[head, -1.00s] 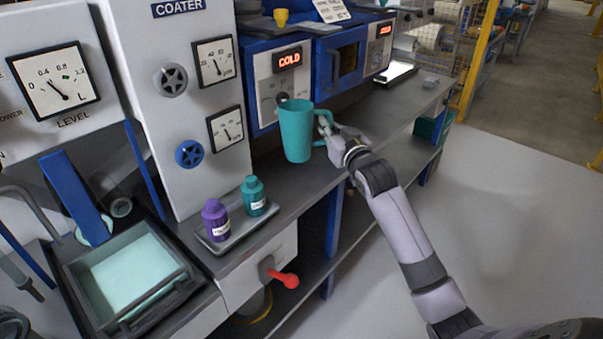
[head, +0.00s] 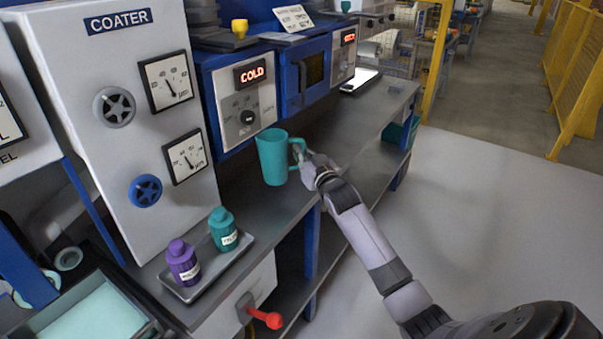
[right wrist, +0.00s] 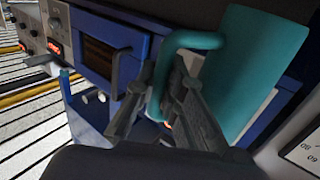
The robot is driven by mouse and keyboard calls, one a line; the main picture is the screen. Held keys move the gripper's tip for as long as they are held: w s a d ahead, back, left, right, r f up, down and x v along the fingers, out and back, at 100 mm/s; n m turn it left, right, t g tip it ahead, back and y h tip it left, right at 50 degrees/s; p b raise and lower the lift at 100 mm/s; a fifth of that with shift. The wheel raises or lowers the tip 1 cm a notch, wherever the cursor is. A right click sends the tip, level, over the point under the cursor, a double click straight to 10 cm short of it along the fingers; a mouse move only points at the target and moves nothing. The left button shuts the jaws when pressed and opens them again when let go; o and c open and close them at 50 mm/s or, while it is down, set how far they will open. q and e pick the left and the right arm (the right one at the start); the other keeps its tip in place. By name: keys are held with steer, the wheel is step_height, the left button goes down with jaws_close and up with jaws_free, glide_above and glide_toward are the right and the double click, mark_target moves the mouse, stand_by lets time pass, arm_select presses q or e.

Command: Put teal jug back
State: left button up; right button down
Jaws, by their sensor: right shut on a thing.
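The teal jug (head: 273,160) is upright in the head view, at the counter in front of the blue oven unit. Its handle points right, toward my right gripper (head: 308,167). My right gripper is shut on the jug's handle. In the right wrist view the jug (right wrist: 258,75) fills the upper right, and the gripper's fingers (right wrist: 178,95) are at its handle. I cannot tell whether the jug's base touches the counter. My left gripper is not in view.
A tray (head: 245,243) holds a purple bottle (head: 183,265) and a teal bottle (head: 223,232) on the counter (head: 290,205). A red-knobbed lever (head: 268,319) sticks out below. The COATER panel (head: 75,80) stands at left. The counter farther right has free room.

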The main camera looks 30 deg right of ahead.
step_height(320, 180, down, 3)
steer(key=shift+r, duration=0.15)
step_height(320, 180, down, 4)
steer(key=shift+r, duration=0.25)
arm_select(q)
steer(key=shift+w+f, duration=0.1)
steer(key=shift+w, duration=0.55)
arm_select(e)
steer(key=shift+f, duration=0.15)
steer(key=c, duration=2.1)
jaws_free()
steer(key=shift+f, duration=0.1)
steer(key=shift+c, duration=0.2)
steer(key=o, duration=0.5)
steer(key=shift+c, duration=0.2)
steer(key=s+a, duration=0.2)
steer(key=s, duration=1)
steer(key=shift+a, duration=0.15)
